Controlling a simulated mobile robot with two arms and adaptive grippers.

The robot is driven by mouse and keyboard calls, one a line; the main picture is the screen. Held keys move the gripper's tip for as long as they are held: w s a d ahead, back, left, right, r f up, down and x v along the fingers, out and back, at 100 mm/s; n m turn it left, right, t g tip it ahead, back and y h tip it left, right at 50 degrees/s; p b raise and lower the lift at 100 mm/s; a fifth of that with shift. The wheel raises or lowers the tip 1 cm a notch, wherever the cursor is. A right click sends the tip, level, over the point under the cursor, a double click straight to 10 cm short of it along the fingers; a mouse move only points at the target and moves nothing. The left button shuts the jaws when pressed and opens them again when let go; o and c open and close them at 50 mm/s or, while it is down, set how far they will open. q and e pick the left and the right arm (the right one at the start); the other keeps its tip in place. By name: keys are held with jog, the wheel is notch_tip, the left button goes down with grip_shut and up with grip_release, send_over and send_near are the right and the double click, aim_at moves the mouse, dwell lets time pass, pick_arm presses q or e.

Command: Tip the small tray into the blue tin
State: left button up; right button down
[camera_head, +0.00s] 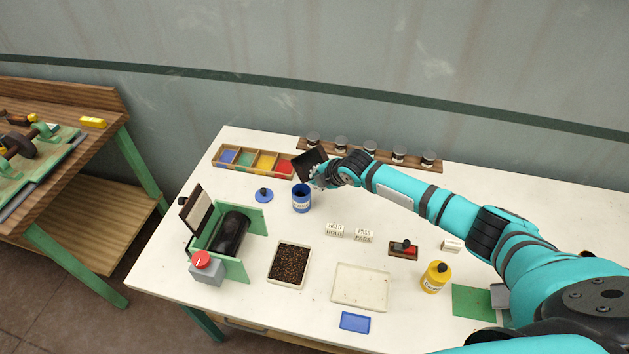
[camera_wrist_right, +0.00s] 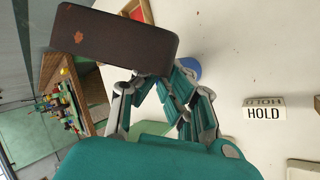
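The small tray (camera_head: 308,163) is dark, appears tilted, and is just behind the blue tin in the head view. In the right wrist view the tray (camera_wrist_right: 115,40) shows a dark brown surface with a rusty patch. My right gripper (camera_head: 317,176) is shut on its edge; the fingers (camera_wrist_right: 145,80) meet at the tray's lower right in the wrist view. I cannot see what is in the tray. The blue tin (camera_head: 301,203) stands upright and open on the white table, just below the gripper in the picture. My left gripper is not in view.
A blue lid (camera_head: 264,195) lies left of the tin. A divided colored box (camera_head: 228,168) and a rack of jars (camera_head: 427,168) stand behind. A green drum sorter (camera_head: 238,270), a tray of dark grains (camera_head: 289,243), a cream tray (camera_head: 360,306) and HOLD block (camera_head: 334,231) are in front.

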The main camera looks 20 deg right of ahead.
jog(key=m+g+y+b, duration=0.1)
jog(key=b, duration=0.4)
jog(key=w+d+g+y+b, duration=0.1)
jog(key=y+b, duration=0.1)
jog(key=b, duration=0.3)
jog(key=d+f+m+g+y+b, duration=0.1)
jog(key=y+b, duration=0.1)
jog(key=b, duration=0.3)
jog(key=shift+w+m, duration=0.3)
jog(key=shift+w, duration=0.05)
jog(key=m+g+y+b, duration=0.1)
jog(key=b, duration=0.3)
jog(key=r+g+y+b, duration=0.1)
jog(key=y+b, duration=0.1)
jog(key=b, duration=0.3)
jog(key=d+r+m+g+y+b, duration=0.1)
jog(key=y+b, duration=0.1)
jog(key=b, duration=0.2)
jog(key=shift+w+r+m, duration=0.25)
jog(key=shift+w+m, duration=0.05)
jog(key=shift+s+r, duration=0.15)
jog(key=shift+r, duration=0.15)
jog(key=shift+f, duration=0.1)
